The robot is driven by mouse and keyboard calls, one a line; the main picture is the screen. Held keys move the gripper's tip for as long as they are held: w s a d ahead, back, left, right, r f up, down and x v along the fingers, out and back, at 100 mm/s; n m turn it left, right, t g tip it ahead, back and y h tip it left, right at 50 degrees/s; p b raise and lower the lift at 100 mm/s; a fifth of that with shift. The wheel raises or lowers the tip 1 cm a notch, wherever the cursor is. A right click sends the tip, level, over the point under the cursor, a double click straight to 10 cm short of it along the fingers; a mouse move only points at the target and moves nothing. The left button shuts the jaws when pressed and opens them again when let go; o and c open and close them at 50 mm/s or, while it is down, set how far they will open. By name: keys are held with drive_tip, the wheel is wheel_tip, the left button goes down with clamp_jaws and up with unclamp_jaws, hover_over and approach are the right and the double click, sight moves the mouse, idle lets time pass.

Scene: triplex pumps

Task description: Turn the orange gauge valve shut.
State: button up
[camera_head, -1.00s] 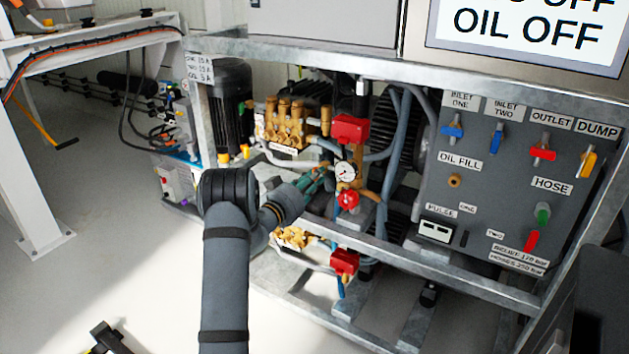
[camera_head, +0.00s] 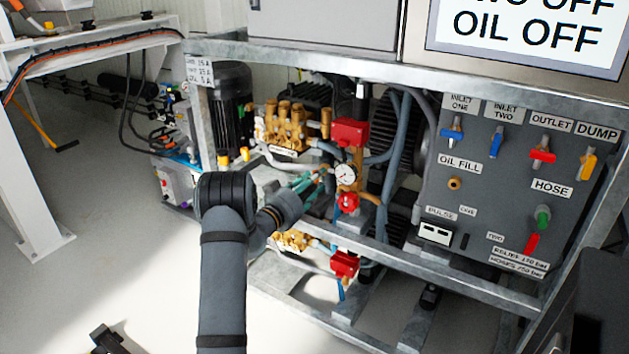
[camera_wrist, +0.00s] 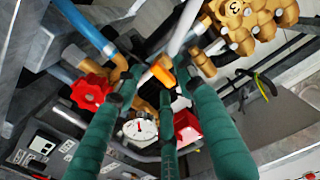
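The orange gauge valve handle (camera_wrist: 162,72) shows in the wrist view as a small orange bar beyond my fingertips, on the pipework near the round white gauge (camera_wrist: 139,131). In the head view the gauge (camera_head: 345,176) is just right of my fingertips, and the orange handle is too small to make out clearly. My gripper (camera_head: 316,179) has green fingers and points at the gauge pipework. In the wrist view my gripper (camera_wrist: 156,82) has its fingers spread, with the handle seen between the tips. A gap shows on the handle's left; contact on its right cannot be told.
A red round knob (camera_head: 348,203) sits below the gauge and a red box (camera_head: 350,132) above it. Brass pump parts (camera_head: 285,125) are up and left. A metal frame rail (camera_head: 420,265) crosses below. A grey valve panel (camera_head: 490,180) stands at the right.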

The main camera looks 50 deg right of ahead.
drive_tip(key=s+a, duration=0.1)
drive_tip(key=a, duration=1)
drive_tip(key=shift+a, duration=0.1)
drive_tip(key=w+d, duration=0.1)
drive_tip(key=d, duration=1.1)
drive_tip(key=shift+p, duration=0.35)
drive_tip(key=shift+a, duration=0.1)
